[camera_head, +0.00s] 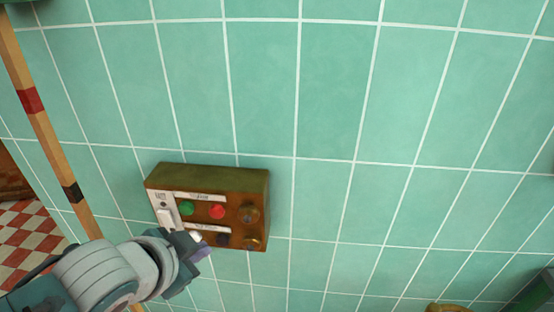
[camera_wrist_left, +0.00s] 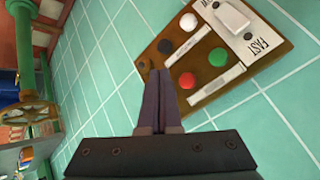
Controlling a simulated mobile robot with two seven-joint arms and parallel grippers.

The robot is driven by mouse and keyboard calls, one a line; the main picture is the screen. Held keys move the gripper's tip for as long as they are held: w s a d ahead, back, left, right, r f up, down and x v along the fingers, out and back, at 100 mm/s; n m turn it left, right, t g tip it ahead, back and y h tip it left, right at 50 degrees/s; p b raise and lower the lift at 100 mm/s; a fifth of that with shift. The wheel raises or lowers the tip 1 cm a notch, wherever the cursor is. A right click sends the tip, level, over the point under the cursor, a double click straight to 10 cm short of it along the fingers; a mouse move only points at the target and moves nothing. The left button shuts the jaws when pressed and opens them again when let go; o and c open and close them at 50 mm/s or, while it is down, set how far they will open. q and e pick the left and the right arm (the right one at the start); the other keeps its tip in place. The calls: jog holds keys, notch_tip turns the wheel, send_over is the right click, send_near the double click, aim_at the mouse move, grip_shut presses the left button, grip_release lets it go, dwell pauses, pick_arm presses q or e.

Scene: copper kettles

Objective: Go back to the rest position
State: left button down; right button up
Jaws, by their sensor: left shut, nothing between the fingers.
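My left gripper (camera_head: 203,253) is at the lower edge of a brown control box (camera_head: 258,190) on the tiled wall in the head view. In the left wrist view its two purple fingers (camera_wrist_left: 160,76) are together with nothing between them. The tips overlap the edge of the control box (camera_wrist_left: 212,58) in that picture; I cannot tell whether they touch it. The box carries green, red, white and dark buttons, white label strips and a white switch beside the word FAST. My right gripper is in neither view.
A wooden pole (camera_head: 47,135) with red and black bands stands at the left. Red and white checkered floor (camera_head: 28,235) shows behind it. A green pipe (camera_wrist_left: 25,50) stands at the left of the wrist view.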

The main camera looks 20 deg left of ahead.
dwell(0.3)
pick_arm(q)
jog(key=s+d+r+n+g+h, duration=0.1)
jog(key=s+d+r+n+g, duration=0.15)
jog(key=s+r, duration=0.45)
jog(key=s+d+r+n+g, duration=0.1)
jog(key=s+d+r+g, duration=0.2)
jog(key=s, duration=0.8)
notch_tip(320, 180, up, 38)
jog(key=s+p, duration=0.1)
jog(key=p, duration=3.6)
